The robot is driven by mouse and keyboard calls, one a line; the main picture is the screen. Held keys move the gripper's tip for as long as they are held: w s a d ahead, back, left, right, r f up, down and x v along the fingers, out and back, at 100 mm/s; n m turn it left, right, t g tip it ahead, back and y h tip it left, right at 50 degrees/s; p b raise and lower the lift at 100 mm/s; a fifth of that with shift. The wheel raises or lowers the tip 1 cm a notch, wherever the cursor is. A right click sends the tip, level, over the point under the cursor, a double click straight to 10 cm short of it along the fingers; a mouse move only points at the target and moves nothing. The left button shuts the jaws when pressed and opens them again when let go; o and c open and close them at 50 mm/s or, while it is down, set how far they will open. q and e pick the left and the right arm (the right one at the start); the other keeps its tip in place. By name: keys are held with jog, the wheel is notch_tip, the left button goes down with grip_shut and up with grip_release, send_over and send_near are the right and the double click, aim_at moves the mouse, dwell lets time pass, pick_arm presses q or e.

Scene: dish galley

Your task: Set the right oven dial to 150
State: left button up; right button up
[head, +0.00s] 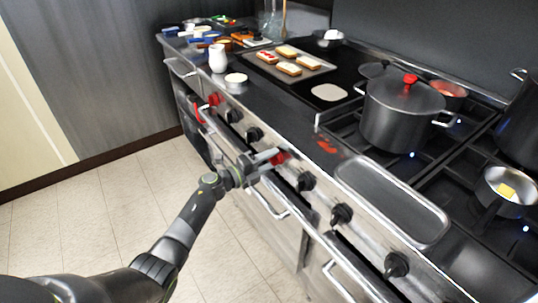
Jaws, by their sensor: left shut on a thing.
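A row of dials runs along the steel front panel of the range. The right oven dial (281,157) is red and sits near the middle of the row. My left gripper (270,158) reaches it from the lower left and is shut on it, with its fingers covering part of the dial. The dial's markings and the setting it points to are too small to read. My right gripper is not in view.
Black knobs flank the held dial, one on the left (254,134) and one on the right (306,181). A red dial (214,99) sits farther left. Oven handles (268,205) jut out below. A lidded pot (400,115) stands on the hob. The tiled floor is clear.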

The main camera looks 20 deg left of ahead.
pick_arm(q)
jog(key=shift+n+p, duration=0.35)
jog(key=shift+n, duration=0.15)
dwell(0.3)
jog(key=o, duration=1)
jog(key=v, duration=1.7)
jog(key=shift+s+a, duration=0.1)
jog(key=shift+a, duration=0.1)
